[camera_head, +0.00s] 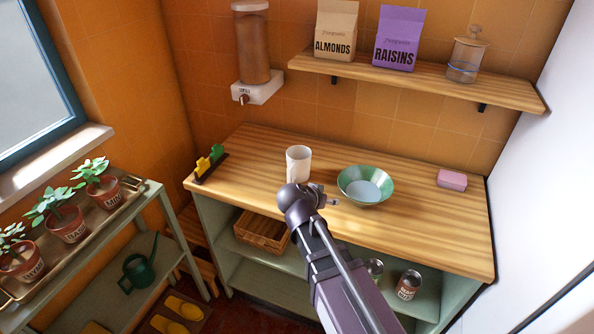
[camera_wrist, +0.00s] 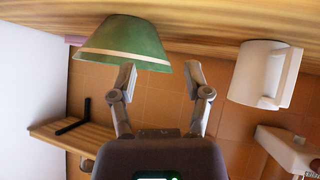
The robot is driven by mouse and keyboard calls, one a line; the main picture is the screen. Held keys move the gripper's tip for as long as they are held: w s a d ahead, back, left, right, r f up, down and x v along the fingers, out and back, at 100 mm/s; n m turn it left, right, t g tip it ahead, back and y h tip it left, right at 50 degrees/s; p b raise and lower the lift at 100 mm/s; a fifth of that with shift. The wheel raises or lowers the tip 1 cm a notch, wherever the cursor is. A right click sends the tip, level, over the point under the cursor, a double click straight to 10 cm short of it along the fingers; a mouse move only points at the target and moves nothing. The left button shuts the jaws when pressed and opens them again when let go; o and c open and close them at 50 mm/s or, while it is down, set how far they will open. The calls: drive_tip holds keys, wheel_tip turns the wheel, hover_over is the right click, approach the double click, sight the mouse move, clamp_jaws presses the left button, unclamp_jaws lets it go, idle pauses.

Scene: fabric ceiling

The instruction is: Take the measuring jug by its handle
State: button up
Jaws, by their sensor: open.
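The measuring jug (camera_head: 298,163) is white and stands upright on the wooden counter, left of the green bowl. In the wrist view, which is turned upside down, the jug (camera_wrist: 258,72) is at the right, with its handle (camera_wrist: 290,78) on the near side. My gripper (camera_wrist: 160,77) is open and empty, its two fingers spread apart between the bowl and the jug in that view. In the head view my gripper (camera_head: 329,197) is in front of the counter objects, right of the jug and apart from it; its fingers are small there.
The green bowl (camera_head: 365,186) is close to my gripper; the bowl (camera_wrist: 125,45) also shows in the wrist view. The counter (camera_head: 440,232) holds a pink sponge (camera_head: 452,179) at right and a yellow-green item (camera_head: 209,162) at left. A dispenser (camera_head: 254,50) and a shelf (camera_head: 420,80) are on the wall.

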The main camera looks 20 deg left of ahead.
drive_tip(key=s+a+r+t+y, duration=0.1)
drive_tip(key=s+a+r+t, duration=0.1)
drive_tip(key=a, duration=0.5)
drive_tip(key=s+a+r+t+y, duration=0.1)
drive_tip(key=s+a+r+t, duration=0.1)
drive_tip(key=a, duration=0.6)
drive_tip(key=shift+n+y+b, duration=0.3)
drive_tip(key=shift+f, duration=0.1)
drive_tip(key=b, duration=0.3)
approach(290, 176)
drive_tip(key=x, duration=0.4)
drive_tip(key=shift+w+a+f, duration=0.1)
drive_tip(key=shift+w+f, duration=0.05)
drive_tip(key=shift+w, duration=0.5)
drive_tip(key=shift+f, duration=0.1)
